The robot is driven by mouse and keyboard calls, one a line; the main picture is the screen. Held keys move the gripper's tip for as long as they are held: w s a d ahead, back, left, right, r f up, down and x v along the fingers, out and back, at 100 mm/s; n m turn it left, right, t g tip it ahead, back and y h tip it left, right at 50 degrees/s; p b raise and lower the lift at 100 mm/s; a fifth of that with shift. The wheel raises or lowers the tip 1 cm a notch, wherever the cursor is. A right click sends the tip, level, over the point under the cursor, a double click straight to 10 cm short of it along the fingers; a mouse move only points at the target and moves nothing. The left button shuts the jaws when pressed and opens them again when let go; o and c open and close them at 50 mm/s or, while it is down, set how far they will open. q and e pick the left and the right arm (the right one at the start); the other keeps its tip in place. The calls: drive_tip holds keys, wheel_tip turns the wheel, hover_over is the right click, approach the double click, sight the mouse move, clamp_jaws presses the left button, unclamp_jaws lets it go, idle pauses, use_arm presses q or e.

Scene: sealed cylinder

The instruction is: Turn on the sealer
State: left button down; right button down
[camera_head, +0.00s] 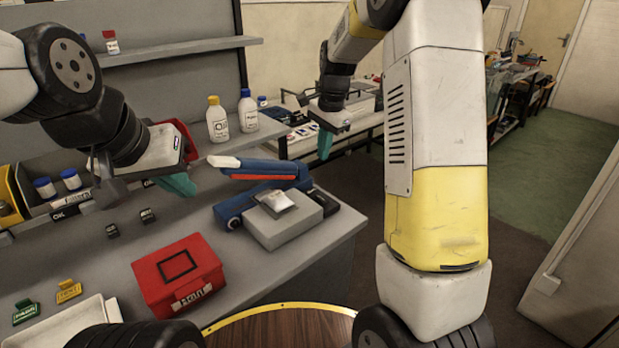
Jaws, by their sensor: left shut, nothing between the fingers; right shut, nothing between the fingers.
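The sealer (235,207) is a blue device with an orange stripe, on the grey workbench right of centre. Its long arm (262,170), with a pale tip at the left end, is raised above the base. A grey block (290,229) with a small pale packet (274,203) on it stands at its front. A black part (324,200) shows at its right end. My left gripper (180,185) is shut and empty, to the left of the pale arm tip and apart from it. My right gripper (325,145) is shut and empty, above and behind the sealer's right end.
A red box (178,273) stands on the bench left of the sealer. Two white bottles (218,120) (248,112) stand behind it on a raised shelf. Green (25,312) and yellow (68,291) tags and a white tray (70,325) are at front left.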

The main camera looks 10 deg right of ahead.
sight(317, 196)
drive_tip(key=shift+f, duration=0.1)
drive_tip(key=f, duration=0.4)
drive_tip(key=w+f, duration=0.1)
drive_tip(key=f, duration=0.4)
drive_tip(key=a+f, duration=0.1)
drive_tip(key=f, duration=0.3)
drive_tip(key=shift+w+f, duration=0.3)
drive_tip(key=shift+w, duration=0.05)
drive_tip(key=shift+a, duration=0.1)
drive_tip(key=shift+w+a+f+g, duration=0.15)
drive_tip(key=shift+f+g, duration=0.15)
drive_tip(key=shift+f, duration=0.05)
drive_tip(key=shift+s+d+r, duration=0.3)
drive_tip(key=shift+s+d, duration=0.25)
drive_tip(key=shift+s, duration=0.15)
